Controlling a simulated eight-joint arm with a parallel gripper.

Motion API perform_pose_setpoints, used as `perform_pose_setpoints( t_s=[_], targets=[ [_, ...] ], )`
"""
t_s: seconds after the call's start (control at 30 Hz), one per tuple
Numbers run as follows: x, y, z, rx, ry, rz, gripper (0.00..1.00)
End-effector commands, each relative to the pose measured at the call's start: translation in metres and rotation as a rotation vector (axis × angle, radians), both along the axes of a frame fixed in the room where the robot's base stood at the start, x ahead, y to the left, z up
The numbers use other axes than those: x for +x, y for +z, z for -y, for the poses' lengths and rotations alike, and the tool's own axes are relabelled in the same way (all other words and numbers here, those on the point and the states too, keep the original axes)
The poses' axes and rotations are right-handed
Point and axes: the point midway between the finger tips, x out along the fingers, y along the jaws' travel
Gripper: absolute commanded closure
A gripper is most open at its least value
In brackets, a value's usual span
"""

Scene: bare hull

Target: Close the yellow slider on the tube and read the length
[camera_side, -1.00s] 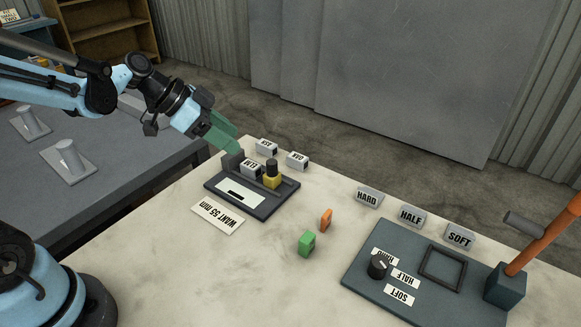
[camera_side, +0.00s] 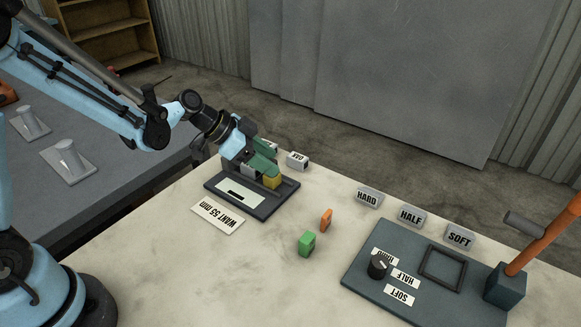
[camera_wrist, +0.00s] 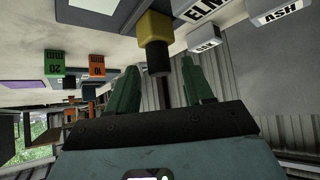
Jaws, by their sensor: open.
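The yellow slider (camera_side: 272,183) sits on the dark measuring gauge (camera_side: 255,210). It also shows at the top of the wrist view (camera_wrist: 155,25), with its black knob (camera_wrist: 157,58) pointing toward my gripper. My gripper (camera_side: 266,167) is at the slider from the back left, and its green fingers hide the knob in the side view. In the wrist view my gripper (camera_wrist: 160,80) is open, one finger on each side of the knob with gaps visible. The gauge has a white window with a dark bar; no number is legible. I cannot make out a tube.
A card reading WANT 55 mm (camera_side: 217,215) lies before the gauge. Labelled grey blocks, one an ASH block (camera_wrist: 281,12), stand behind it. A green block (camera_side: 307,243) and an orange block (camera_side: 326,219) stand to the right. A lever panel (camera_side: 420,290) is farther right.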

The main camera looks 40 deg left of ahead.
Motion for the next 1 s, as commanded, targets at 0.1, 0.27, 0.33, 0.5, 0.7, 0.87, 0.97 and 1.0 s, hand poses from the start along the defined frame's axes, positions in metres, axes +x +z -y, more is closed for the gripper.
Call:
perform_pose_setpoints(
  t_s=[0.1,0.27,0.33,0.5,0.7,0.87,0.97,1.0],
  targets=[
    [0.006,-0.008,0.006,-0.001,-0.001,-0.001,0.49],
    [0.009,-0.013,0.009,0.0,-0.001,-0.001,0.49],
    [0.009,-0.014,0.01,0.0,-0.001,-0.001,0.49],
    [0.01,-0.014,0.01,-0.001,0.0,-0.001,0.49],
    [0.009,-0.014,0.01,-0.001,0.0,-0.001,0.69],
    [0.009,-0.014,0.01,-0.001,0.0,-0.001,0.85],
    [0.01,-0.014,0.007,-0.001,0.001,-0.001,0.85],
    [0.01,-0.014,0.003,-0.001,0.004,-0.002,0.85]
  ],
)
